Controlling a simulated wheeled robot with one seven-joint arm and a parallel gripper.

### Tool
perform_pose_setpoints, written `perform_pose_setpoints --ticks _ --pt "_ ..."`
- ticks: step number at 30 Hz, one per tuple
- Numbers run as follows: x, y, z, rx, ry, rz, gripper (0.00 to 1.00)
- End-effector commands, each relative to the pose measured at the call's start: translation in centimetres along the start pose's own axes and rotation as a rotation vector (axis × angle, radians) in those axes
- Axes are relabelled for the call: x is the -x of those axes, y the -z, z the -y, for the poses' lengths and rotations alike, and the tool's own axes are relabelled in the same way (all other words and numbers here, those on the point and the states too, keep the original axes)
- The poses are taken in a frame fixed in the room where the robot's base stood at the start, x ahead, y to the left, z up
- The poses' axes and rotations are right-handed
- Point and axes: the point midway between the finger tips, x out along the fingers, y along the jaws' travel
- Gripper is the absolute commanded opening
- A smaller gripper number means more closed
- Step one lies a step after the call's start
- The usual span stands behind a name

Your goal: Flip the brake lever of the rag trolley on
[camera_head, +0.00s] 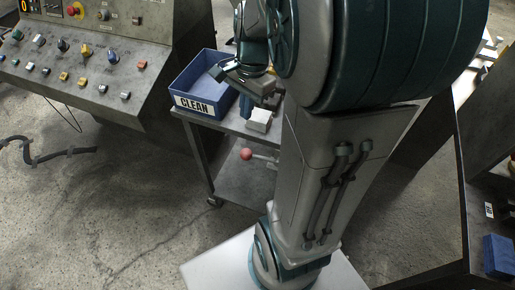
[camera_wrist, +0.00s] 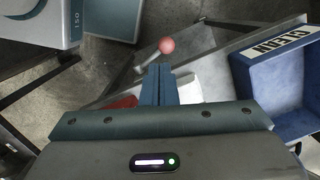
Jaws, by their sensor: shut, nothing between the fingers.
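The rag trolley (camera_head: 205,137) is a grey metal cart on casters, partly hidden behind my arm. Its brake lever (camera_head: 246,154) has a red ball knob on a pale rod, on the trolley's side below the top. The knob and rod also show in the wrist view (camera_wrist: 166,46), just beyond my fingertips. My gripper (camera_head: 246,114) is over the trolley top's near edge, above the lever in the head view. In the wrist view its blue fingers (camera_wrist: 157,70) are together and empty. They look apart from the knob, though the depth gap is hard to judge.
A blue bin marked CLEAN (camera_head: 193,103) stands on the trolley top. A white block (camera_head: 258,120) lies beside my fingers. A red item (camera_wrist: 122,103) is partly hidden behind my gripper. A control console (camera_head: 90,60) stands at left. Floor in front of the trolley is open.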

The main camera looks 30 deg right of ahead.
Motion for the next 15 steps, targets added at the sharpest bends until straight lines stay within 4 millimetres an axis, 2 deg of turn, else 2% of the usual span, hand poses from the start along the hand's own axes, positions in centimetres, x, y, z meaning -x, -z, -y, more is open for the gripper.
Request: perform_pose_setpoints --ticks 1,6,12,15 --pt "0.5 -1.7 -0.4 0.14 0.022 -0.032 0.0" --pt "1.3 -6.0 -2.1 0.625 0.061 -0.152 0.0" --pt "1.4 -9.0 -4.0 1.055 0.065 -0.281 0.0" --pt "1.4 -9.8 -4.5 1.18 0.06 -0.321 0.0"
